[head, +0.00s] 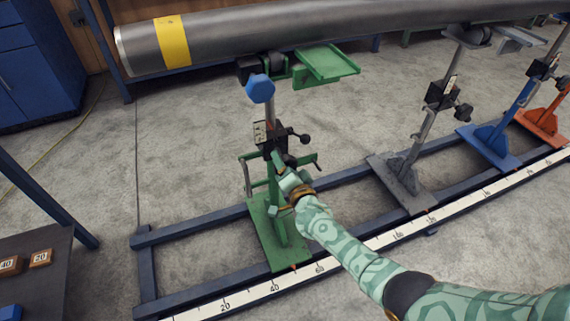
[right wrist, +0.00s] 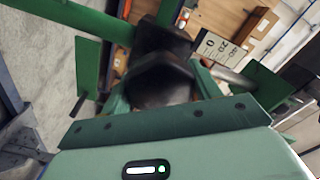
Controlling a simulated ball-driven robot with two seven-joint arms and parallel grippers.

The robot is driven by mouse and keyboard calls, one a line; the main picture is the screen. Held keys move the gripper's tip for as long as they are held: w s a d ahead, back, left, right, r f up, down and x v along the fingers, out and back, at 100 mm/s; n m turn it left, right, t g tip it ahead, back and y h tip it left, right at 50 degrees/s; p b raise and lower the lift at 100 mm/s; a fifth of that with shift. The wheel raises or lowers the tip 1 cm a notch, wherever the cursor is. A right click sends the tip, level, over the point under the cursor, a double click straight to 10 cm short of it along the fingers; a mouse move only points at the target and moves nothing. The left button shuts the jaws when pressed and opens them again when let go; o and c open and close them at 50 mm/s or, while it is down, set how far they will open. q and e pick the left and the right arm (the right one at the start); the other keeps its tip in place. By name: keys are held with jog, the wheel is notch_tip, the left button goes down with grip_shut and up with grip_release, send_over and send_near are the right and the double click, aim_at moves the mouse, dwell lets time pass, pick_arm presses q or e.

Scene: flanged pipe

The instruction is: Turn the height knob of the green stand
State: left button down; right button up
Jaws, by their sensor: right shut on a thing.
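The green stand (head: 262,222) stands upright on the blue rail frame, under the pipe (head: 300,38). My right gripper (head: 284,168) is at the middle of its post, below the black clamp block (head: 268,134). In the right wrist view a dark rounded height knob (right wrist: 160,84) sits between the green fingers of my right gripper (right wrist: 160,98), which is shut on it. In the head view the gripper mostly hides this knob. My left gripper is in neither view.
Grey (head: 402,182), blue (head: 490,145) and orange (head: 543,122) stands are to the right. A ruler strip (head: 340,258) runs along the front rail.

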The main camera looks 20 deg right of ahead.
jog(key=shift+s+f, duration=0.1)
jog(key=shift+f, duration=0.15)
jog(key=o, duration=0.9)
jog(key=shift+o, duration=0.4)
jog(key=shift+r, duration=0.15)
jog(key=shift+s+r+p, duration=0.1)
jog(key=shift+s+p, duration=0.25)
pick_arm(q)
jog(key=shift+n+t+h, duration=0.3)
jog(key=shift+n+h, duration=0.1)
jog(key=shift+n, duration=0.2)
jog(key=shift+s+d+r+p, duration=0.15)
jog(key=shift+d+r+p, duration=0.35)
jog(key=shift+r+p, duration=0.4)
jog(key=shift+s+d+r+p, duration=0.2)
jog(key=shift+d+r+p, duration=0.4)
jog(key=shift+p, duration=0.55)
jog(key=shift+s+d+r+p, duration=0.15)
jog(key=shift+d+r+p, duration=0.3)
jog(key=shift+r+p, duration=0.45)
pick_arm(e)
jog(key=s, duration=1.5)
jog(key=shift+s+d, duration=0.25)
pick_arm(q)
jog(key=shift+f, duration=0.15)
